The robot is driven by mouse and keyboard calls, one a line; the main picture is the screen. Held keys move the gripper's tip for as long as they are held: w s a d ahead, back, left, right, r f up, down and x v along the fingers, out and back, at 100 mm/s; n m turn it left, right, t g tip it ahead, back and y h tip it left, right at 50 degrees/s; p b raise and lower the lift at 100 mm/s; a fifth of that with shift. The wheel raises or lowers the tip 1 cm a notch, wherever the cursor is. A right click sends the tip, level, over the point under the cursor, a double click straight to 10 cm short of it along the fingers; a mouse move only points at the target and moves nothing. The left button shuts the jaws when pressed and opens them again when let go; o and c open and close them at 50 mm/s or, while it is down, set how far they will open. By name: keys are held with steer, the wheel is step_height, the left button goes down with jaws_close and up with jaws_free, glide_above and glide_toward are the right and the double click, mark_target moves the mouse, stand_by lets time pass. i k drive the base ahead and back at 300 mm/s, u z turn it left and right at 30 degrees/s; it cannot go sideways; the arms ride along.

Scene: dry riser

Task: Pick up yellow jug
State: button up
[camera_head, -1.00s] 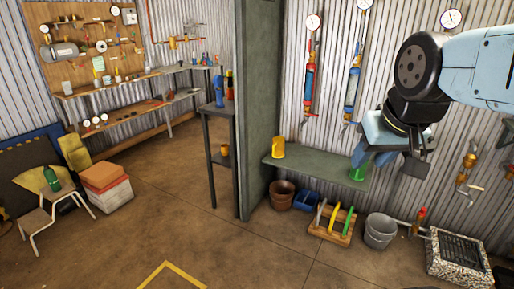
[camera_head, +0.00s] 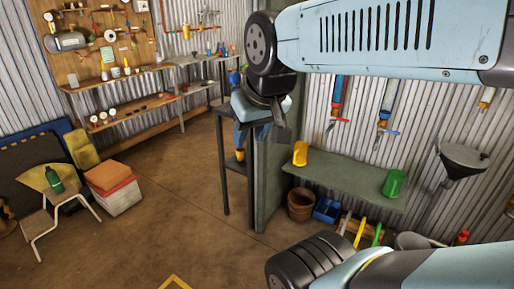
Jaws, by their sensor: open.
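The yellow jug (camera_head: 300,153) stands upright at the left end of the green shelf (camera_head: 345,180). A green jug (camera_head: 394,183) stands toward the right end of the same shelf. My gripper (camera_head: 260,135) is open and hangs from my arm in front of the green upright panel. In the picture it is to the left of the yellow jug and slightly above it, apart from it. Nothing shows between its fingers. A smaller yellow object (camera_head: 240,155) sits on the lower level of the tall dark stand, partly hidden.
Below the shelf are a brown bucket (camera_head: 300,204), a blue bin (camera_head: 327,210) and a rack of coloured tools (camera_head: 360,230). The tall dark stand (camera_head: 222,165) is left of the panel. Floor at centre left is clear.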

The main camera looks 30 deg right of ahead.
mark_target(299, 155)
steer(key=z, duration=0.25)
steer(key=i, duration=1.45)
steer(key=z, duration=0.65)
steer(key=k, duration=0.9)
steer(key=z, duration=0.15)
steer(key=i, duration=0.9)
steer(key=u, duration=0.1)
